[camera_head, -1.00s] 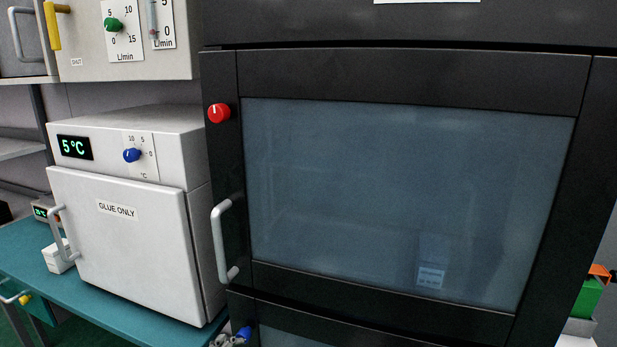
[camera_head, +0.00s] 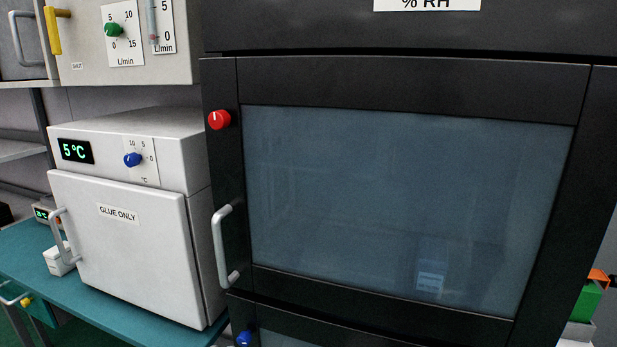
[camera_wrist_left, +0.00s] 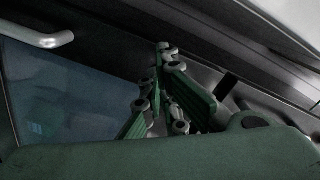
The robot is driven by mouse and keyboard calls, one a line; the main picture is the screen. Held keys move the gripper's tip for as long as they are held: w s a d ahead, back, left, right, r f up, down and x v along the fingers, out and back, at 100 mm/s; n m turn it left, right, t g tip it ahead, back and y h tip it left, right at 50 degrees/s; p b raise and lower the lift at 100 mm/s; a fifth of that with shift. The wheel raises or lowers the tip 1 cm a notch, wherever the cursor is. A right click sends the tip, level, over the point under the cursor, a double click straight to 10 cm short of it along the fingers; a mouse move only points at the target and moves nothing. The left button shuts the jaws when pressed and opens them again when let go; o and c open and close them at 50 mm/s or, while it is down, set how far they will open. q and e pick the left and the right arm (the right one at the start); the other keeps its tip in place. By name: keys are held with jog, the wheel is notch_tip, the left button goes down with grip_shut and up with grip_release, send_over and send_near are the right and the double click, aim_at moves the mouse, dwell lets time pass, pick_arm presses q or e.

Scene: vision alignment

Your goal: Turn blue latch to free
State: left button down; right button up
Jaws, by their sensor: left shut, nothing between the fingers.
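The blue latch (camera_head: 243,338) sits at the upper left corner of the lower door on the black cabinet (camera_head: 400,75). The bottom edge of the head view cuts it, so I cannot tell how it is turned. My left gripper (camera_wrist_left: 163,100) shows in the left wrist view with green finger pads, shut and empty, in front of the dark cabinet face. I cannot make out the blue latch in that view. The left gripper is out of the head view. My right gripper is not in view.
A red latch (camera_head: 219,120) and a grey bar handle (camera_head: 220,245) are on the upper glass door (camera_head: 400,200). A white glue fridge (camera_head: 130,245) with a blue dial (camera_head: 132,160) stands on the teal bench (camera_head: 110,307) at left. A green box (camera_head: 585,302) is at right.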

pick_arm(q)
jog(key=p+v, duration=0.1)
jog(key=v, duration=0.2)
jog(key=shift+s, duration=0.2)
jog(key=w+m+b, duration=0.1)
jog(key=m+b, duration=0.1)
jog(key=m, duration=0.2)
jog(key=w+d+r+m+b, duration=0.1)
jog(key=w+m+b, duration=0.1)
jog(key=m+b, duration=0.1)
jog(key=w+d+r+m+b, duration=0.1)
jog(key=w+m+b, duration=0.1)
jog(key=m, duration=0.3)
jog(key=shift+d, duration=0.15)
dwell(0.3)
jog(key=shift+r, duration=0.1)
